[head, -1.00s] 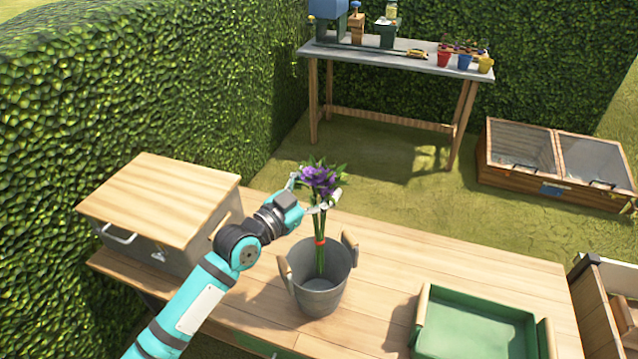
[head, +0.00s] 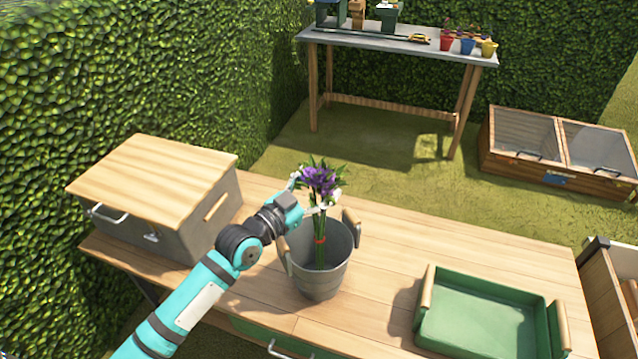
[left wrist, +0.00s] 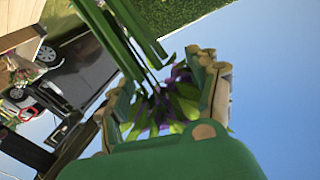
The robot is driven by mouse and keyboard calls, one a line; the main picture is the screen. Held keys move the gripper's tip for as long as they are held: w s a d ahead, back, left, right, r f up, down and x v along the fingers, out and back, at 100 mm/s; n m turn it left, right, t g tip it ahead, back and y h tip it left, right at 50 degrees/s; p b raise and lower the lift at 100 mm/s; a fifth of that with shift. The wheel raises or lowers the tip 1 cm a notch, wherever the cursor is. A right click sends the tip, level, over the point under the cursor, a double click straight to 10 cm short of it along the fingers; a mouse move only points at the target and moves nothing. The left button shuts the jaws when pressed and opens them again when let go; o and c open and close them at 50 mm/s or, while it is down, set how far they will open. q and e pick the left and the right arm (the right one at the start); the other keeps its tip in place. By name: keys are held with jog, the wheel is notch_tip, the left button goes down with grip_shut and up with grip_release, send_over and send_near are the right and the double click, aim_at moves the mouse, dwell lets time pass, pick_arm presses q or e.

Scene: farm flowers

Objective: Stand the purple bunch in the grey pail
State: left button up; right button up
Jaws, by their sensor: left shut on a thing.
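The purple bunch (head: 319,181) has purple blooms, green leaves and stems tied with a red band. My left gripper (head: 318,207) is shut on the bunch just below its blooms. The bunch is upright, with its stems and red band down inside the grey pail (head: 318,287). I cannot tell whether the stem ends touch the pail's bottom. The pail stands on the wooden table and has a wooden grip on each side. In the left wrist view, the blooms and leaves (left wrist: 165,105) show between my gripper's fingers. My right gripper is not in view.
A lidded box (head: 150,190) stands left of the pail and a green tray (head: 480,315) to the right. The wooden table (head: 400,245) is clear between pail and tray. A grey bench (head: 400,42) with small pots stands behind, near a cold frame (head: 550,150).

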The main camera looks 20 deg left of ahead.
aim_at(311, 204)
pick_arm(q)
jog(key=shift+f+b, duration=1.2)
jog(key=shift+f, duration=0.65)
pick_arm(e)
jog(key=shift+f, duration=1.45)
pick_arm(q)
jog(key=o, duration=1.8)
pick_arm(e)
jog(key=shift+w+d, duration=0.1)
